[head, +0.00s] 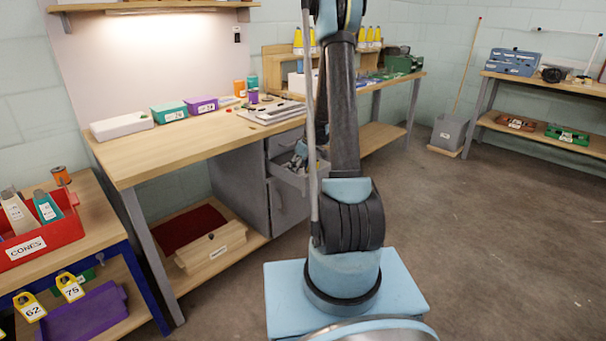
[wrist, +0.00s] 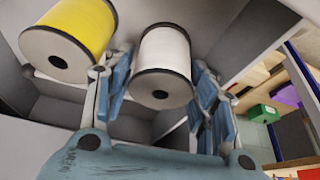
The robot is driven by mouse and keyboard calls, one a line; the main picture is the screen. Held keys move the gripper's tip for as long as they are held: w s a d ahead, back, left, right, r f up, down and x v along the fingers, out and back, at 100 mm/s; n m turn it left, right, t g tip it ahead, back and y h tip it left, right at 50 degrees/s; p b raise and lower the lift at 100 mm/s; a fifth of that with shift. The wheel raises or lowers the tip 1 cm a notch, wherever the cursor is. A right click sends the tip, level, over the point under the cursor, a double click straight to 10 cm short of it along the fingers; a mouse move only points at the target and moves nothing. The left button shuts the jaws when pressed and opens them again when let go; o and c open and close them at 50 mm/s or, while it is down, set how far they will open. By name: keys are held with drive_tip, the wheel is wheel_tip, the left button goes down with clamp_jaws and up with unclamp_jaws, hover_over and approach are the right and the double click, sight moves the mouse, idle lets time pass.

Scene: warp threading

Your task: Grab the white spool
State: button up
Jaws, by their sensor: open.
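The white spool (wrist: 165,55) with dark-edged flanges is in the upper middle of the wrist view. My gripper (wrist: 163,92) is open, with one blue-padded finger on each side of the white spool. The spool's near flange lies between the fingers; I cannot tell whether either finger touches it.
A yellow spool (wrist: 82,22) lies just left of the white one, close to my left finger. Grey compartment walls surround them. In the head view, an open drawer (head: 298,178) sits under the wooden workbench (head: 190,142), behind my arm.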

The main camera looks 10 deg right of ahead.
drive_tip(key=c, duration=0.7)
